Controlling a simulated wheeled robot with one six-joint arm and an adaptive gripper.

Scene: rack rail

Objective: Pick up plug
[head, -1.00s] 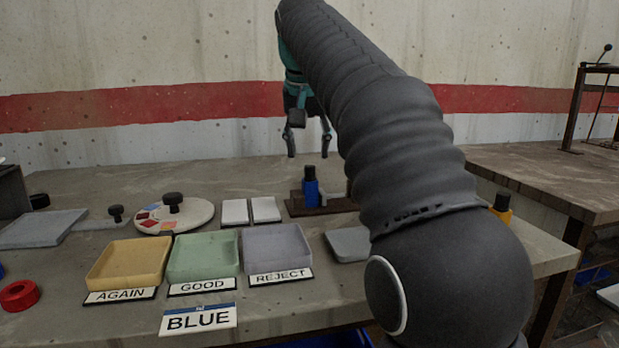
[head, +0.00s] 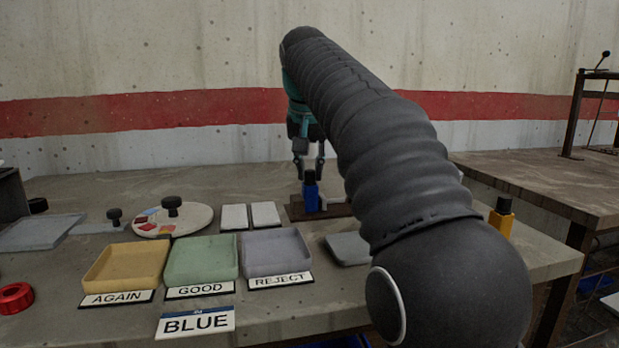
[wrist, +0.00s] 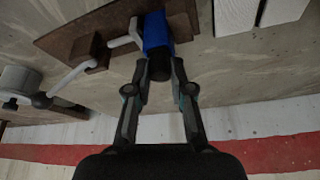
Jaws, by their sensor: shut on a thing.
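The blue plug (head: 311,196) with a black top stands upright at a brown board (head: 338,210) at the back of the bench. My gripper (head: 309,174) is down at the plug. In the wrist view, its fingertips (wrist: 158,66) are closed around the plug's black end, with the blue body (wrist: 157,32) beyond them. The plug's foot is hard to make out, so I cannot tell whether it touches the board.
Yellow (head: 124,268), green (head: 201,259) and lilac (head: 277,252) trays stand in front, with a BLUE sign (head: 198,321) before them. White blocks (head: 265,214) lie left of the board. A yellow item (head: 501,220) stands at the right edge.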

